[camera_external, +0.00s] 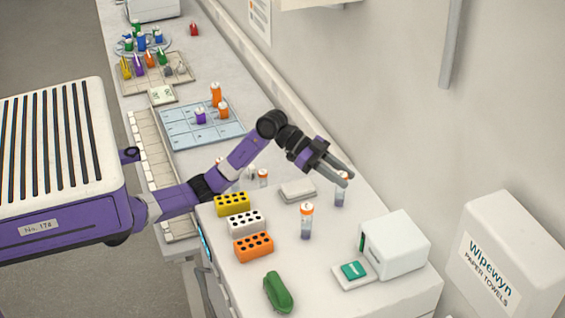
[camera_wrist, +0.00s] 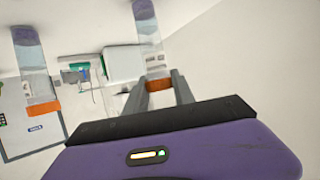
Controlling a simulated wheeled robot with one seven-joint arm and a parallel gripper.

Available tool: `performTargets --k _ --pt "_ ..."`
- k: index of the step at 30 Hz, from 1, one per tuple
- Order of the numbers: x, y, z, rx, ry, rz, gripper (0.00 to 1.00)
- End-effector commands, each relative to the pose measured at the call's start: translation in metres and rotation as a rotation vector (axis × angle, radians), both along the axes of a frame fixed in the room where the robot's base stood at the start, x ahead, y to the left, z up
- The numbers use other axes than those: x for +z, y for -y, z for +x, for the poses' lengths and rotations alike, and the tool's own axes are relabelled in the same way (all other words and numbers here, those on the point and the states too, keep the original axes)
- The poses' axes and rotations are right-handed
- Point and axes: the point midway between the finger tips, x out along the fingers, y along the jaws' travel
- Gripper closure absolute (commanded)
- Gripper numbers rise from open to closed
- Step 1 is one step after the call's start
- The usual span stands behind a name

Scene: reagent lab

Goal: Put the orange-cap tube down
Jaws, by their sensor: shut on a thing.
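My gripper (camera_external: 346,179) is shut on an orange-cap tube over the back of the near counter. In the wrist view the orange cap (camera_wrist: 159,85) is between the fingertips, and the clear body with its grey-blue contents extends away from them. In the external view the tube's body (camera_external: 340,196) hangs roughly upright below the fingers, which mostly hide its cap. I cannot tell whether its bottom touches the counter. A second orange-cap tube (camera_external: 307,221) stands upright nearer the front; it also shows left in the wrist view (camera_wrist: 38,75).
Yellow (camera_external: 232,204), white (camera_external: 246,223) and orange (camera_external: 253,247) racks stand left of the tubes. A white box-shaped device (camera_external: 394,245) is at right, a green object (camera_external: 278,292) in front. A flat grey block (camera_external: 297,191) lies left of the gripper. The wall is close behind.

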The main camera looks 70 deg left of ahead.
Motion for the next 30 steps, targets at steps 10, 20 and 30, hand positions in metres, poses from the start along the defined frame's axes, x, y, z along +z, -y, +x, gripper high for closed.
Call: performTargets --k 10,20,30 --pt "-0.003 0.000 0.000 0.000 0.000 0.000 0.48" --pt "0.003 -0.006 -0.004 0.001 0.000 -0.001 0.48" --pt "0.029 -0.055 -0.042 0.002 0.004 0.000 0.48"
